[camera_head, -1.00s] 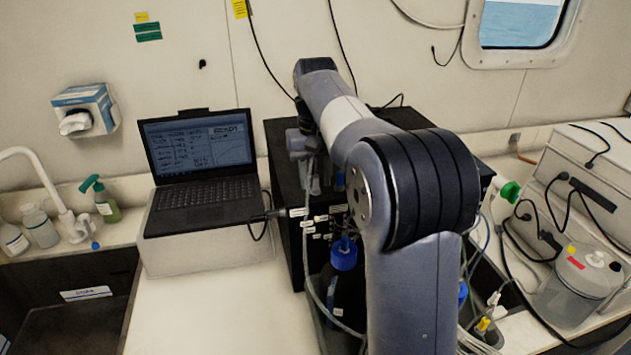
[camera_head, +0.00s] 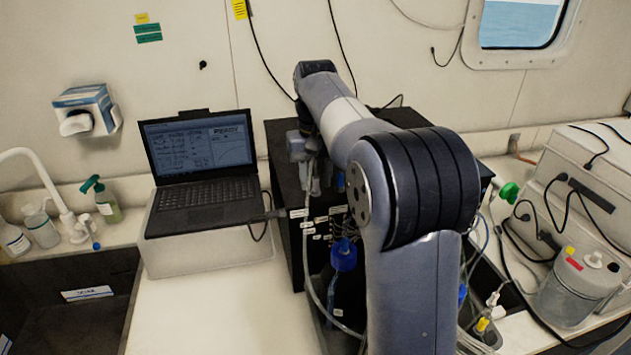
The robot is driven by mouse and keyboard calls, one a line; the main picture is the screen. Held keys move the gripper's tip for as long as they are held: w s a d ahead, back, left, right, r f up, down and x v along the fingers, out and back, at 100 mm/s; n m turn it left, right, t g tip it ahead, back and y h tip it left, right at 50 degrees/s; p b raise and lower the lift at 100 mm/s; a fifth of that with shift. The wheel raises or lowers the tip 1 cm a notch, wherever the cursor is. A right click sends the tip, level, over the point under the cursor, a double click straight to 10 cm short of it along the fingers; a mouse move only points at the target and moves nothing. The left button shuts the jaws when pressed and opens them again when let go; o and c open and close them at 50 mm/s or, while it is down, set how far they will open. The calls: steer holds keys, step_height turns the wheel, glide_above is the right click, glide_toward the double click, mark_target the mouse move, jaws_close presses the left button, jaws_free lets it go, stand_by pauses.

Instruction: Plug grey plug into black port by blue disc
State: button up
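My gripper (camera_head: 312,184) points down in front of the black box (camera_head: 284,160), just left of my arm's forearm. Its fingers are small and partly blurred, and I cannot tell whether they are open or shut. A pale grey cable (camera_head: 306,262) hangs below the fingers and runs down the front of the box. I cannot make out the grey plug itself. Small ports with white labels (camera_head: 308,224) show on the box's front face. A small blue spot (camera_head: 340,181) shows just right of the gripper; I cannot tell whether it is the blue disc. My arm hides much of the box's front.
An open laptop (camera_head: 200,170) stands on a white block left of the box; a dark plug and cable (camera_head: 262,216) lie between them. Cables and a clear container (camera_head: 575,285) are at the right. The front counter is clear.

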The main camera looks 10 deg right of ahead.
steer(key=shift+p, duration=0.35)
stand_by(0.4)
jaws_close()
steer(key=shift+r, duration=0.15)
stand_by(0.4)
steer(key=shift+r, duration=2.85)
